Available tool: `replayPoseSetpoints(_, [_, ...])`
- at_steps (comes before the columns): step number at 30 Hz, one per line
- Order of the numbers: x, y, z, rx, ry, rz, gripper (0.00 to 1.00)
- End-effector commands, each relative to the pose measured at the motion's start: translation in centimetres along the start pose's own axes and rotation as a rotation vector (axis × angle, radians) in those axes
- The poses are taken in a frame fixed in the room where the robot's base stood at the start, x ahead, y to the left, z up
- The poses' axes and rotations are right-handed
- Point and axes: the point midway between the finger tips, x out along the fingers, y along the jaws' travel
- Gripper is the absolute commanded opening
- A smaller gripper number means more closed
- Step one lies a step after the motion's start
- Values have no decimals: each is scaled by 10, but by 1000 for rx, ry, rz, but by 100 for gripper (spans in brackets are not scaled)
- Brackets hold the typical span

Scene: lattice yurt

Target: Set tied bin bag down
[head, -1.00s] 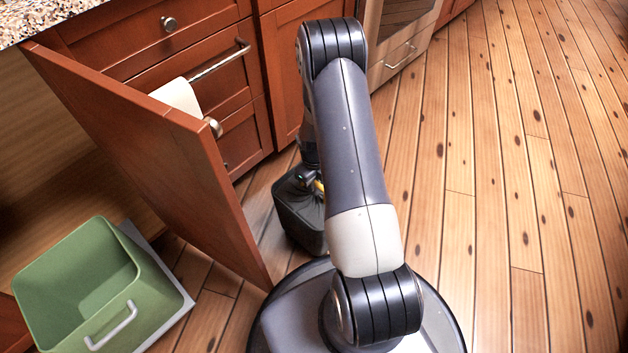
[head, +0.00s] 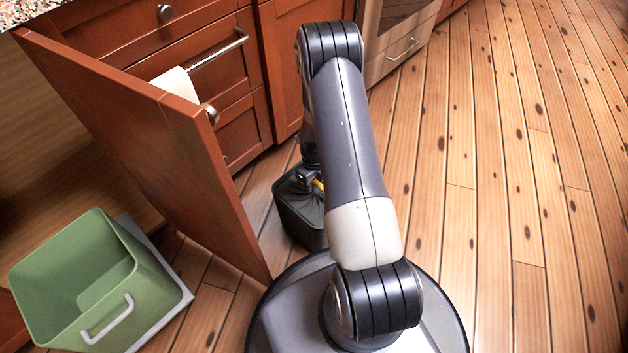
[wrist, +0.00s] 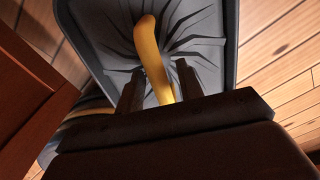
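The tied bin bag (head: 300,215) is a dark grey, boxy bag with a gathered top and a yellow tie. In the head view it is low by the floor, between the open cabinet door and my arm, which hides its right side. I cannot tell whether its base touches the floor. My gripper (head: 312,178) is at the bag's top. In the wrist view my gripper's fingers (wrist: 159,82) stand apart on either side of the yellow tie (wrist: 150,55), over the creased bag top (wrist: 205,30). Whether they press on the tie or neck is unclear.
The open red-brown cabinet door (head: 160,140) stands just left of the bag. A green bin (head: 65,285) with a pale handle is on the left beyond it. Drawers (head: 225,85) and an oven (head: 400,35) are behind. The plank floor (head: 510,180) on the right is clear.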

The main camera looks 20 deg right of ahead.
Motion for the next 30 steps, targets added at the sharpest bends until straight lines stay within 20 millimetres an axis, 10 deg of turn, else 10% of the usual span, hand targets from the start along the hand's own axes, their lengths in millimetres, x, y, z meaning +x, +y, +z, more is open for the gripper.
replayPoseSetpoints(11, [-8,0,0,0,-1,-1,38])
replayPoseSetpoints(30, [-119,0,0,0,0,0,38])
